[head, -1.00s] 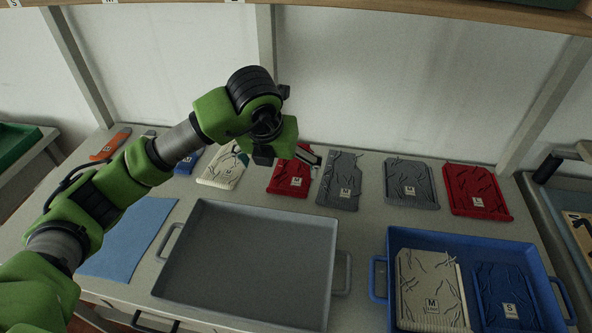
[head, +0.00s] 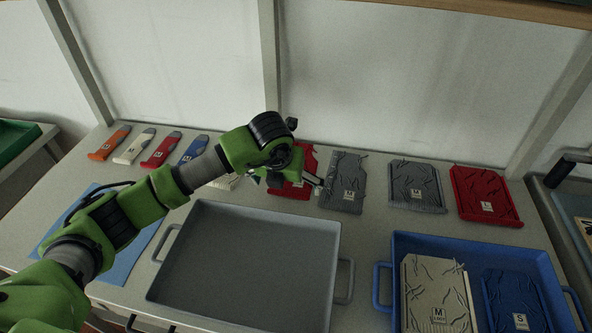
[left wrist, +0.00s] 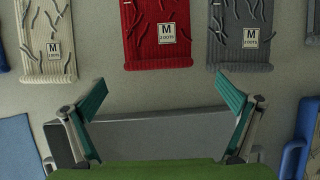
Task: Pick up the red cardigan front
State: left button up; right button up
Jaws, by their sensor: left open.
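A red cardigan front (head: 308,160) with an M label and loose threads lies at the back of the table, partly hidden by my left wrist. It shows more fully in the left wrist view (left wrist: 157,25), at top centre, between a cream and a grey piece. A second red front (head: 484,190) lies further right. My left gripper (head: 316,184) is at the near side of the M-labelled red front. In the left wrist view its fingers (left wrist: 164,92) are spread and empty, with the red front beyond the tips. My right gripper is not in view.
Two grey fronts (head: 345,170) (head: 415,180) lie between the red ones. An empty grey tray (head: 165,262) stands in front of my left gripper. A blue tray (head: 480,246) at right holds a cream and a blue front. Several narrow coloured pieces (head: 160,149) lie at back left.

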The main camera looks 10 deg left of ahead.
aim_at(288, 192)
pick_arm(q)
jog(key=shift+w+f+p, duration=0.1)
jog(key=shift+f+p, duration=0.25)
jog(key=shift+f, duration=0.05)
jog(key=p+x, duration=0.1)
jog(key=x, duration=0.2)
jog(key=shift+w+a+f, duration=0.1)
jog(key=shift+a+f, duration=0.05)
jog(key=shift+f, duration=0.05)
jog(key=shift+w+f, duration=0.15)
jog(key=shift+f, duration=0.15)
jog(key=c, duration=1.1)
jog(key=shift+o, duration=0.2)
jog(key=shift+r, duration=0.15)
